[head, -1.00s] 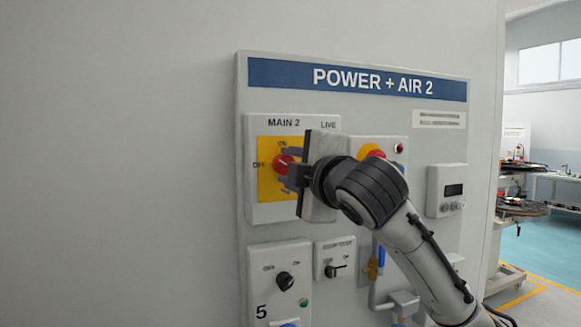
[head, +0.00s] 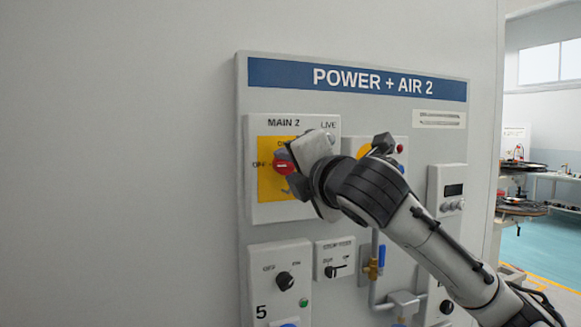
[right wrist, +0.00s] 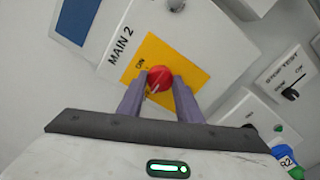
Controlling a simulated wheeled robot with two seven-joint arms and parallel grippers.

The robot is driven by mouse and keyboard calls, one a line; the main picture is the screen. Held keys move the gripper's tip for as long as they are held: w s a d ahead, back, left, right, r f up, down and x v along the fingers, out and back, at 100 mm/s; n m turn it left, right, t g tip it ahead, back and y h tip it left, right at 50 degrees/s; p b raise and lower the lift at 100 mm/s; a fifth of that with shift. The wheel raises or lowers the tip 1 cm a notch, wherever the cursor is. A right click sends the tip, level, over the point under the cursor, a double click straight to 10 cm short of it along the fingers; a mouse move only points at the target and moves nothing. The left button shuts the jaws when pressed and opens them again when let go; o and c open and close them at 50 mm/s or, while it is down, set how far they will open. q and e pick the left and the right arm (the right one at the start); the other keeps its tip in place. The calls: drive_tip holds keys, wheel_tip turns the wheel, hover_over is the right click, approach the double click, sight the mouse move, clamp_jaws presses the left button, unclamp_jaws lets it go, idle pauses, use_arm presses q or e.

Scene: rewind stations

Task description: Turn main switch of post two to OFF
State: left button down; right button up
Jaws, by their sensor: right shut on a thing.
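The MAIN 2 switch has a red round knob (head: 284,167) on a yellow plate (head: 266,190), with OFF printed at its left and ON above it. The knob also shows in the right wrist view (right wrist: 159,78), between the two fingers. My right gripper (head: 288,170) is shut on the knob, and its body is tilted with the top toward the left. The gripper hides the right part of the yellow plate. My left gripper is not in view.
The board (head: 390,112) reads POWER + AIR 2. A blue-handled valve (head: 381,256) and a display box (head: 447,190) are at the right. The wall at the left is bare.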

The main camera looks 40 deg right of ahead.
drive_tip(key=shift+a+f, duration=0.1)
drive_tip(key=shift+f, duration=0.05)
drive_tip(key=o, duration=1)
drive_tip(key=shift+o, duration=0.2)
drive_tip(key=shift+s, duration=0.1)
drive_tip(key=b+v, duration=0.1)
drive_tip(key=v, duration=0.9)
